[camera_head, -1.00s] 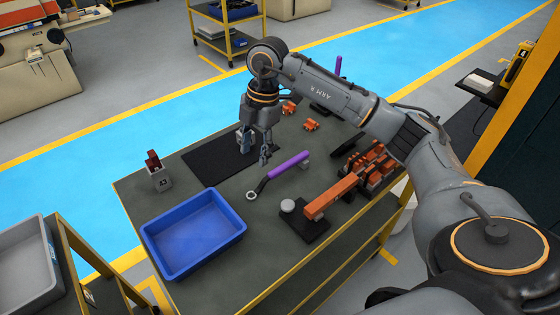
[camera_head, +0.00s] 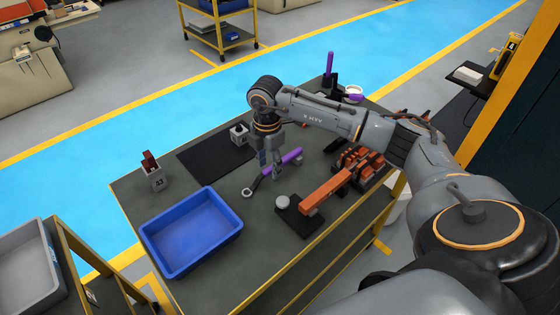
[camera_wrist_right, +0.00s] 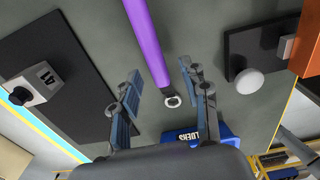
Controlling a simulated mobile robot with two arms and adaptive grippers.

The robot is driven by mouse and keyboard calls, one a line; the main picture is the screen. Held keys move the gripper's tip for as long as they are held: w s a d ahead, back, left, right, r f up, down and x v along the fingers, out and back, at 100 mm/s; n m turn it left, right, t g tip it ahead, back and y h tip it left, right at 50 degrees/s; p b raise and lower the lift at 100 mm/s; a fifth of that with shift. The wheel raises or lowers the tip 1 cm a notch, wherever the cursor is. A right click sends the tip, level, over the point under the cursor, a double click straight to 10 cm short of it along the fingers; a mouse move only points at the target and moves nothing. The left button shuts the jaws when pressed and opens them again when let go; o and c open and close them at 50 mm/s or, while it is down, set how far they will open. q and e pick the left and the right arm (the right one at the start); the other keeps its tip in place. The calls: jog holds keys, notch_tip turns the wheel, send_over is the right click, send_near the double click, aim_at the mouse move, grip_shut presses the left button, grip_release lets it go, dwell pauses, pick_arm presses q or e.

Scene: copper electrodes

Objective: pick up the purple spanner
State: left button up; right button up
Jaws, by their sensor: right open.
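The purple spanner (camera_head: 289,158) lies on the dark table, its dark neck and ring end pointing toward the blue bin. My right gripper (camera_head: 270,168) is above it, pointing down with its fingers apart, and hides part of it. In the right wrist view the spanner's purple handle (camera_wrist_right: 147,38) enters from the top, and its ring lies between the open fingers (camera_wrist_right: 160,70). The fingers hold nothing; I cannot tell their exact height above the spanner. My left gripper is not in view.
The blue bin (camera_head: 190,232) stands at the table's front left. A black mat (camera_head: 208,158) carries a numbered grey block (camera_head: 240,134). A black plate with a round white knob (camera_head: 282,202) and an orange bar (camera_head: 326,193) lie right of the spanner. Another purple handle (camera_head: 329,63) stands upright behind.

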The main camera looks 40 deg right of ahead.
jog(key=shift+f, duration=1.45)
grip_shut()
jog(key=shift+r, duration=0.1)
jog(key=shift+w, duration=0.1)
jog(key=shift+r, duration=0.55)
jog(key=shift+s+r+b, duration=0.2)
jog(key=shift+r+b, duration=0.5)
jog(key=shift+r, duration=0.5)
jog(key=s+a+r+b, duration=0.2)
jog(key=s+a+r, duration=0.5)
jog(key=s+r, duration=0.2)
jog(key=shift+s+a+r+b, duration=0.15)
jog(key=shift+s+r+b, duration=0.2)
jog(key=shift+s, duration=0.95)
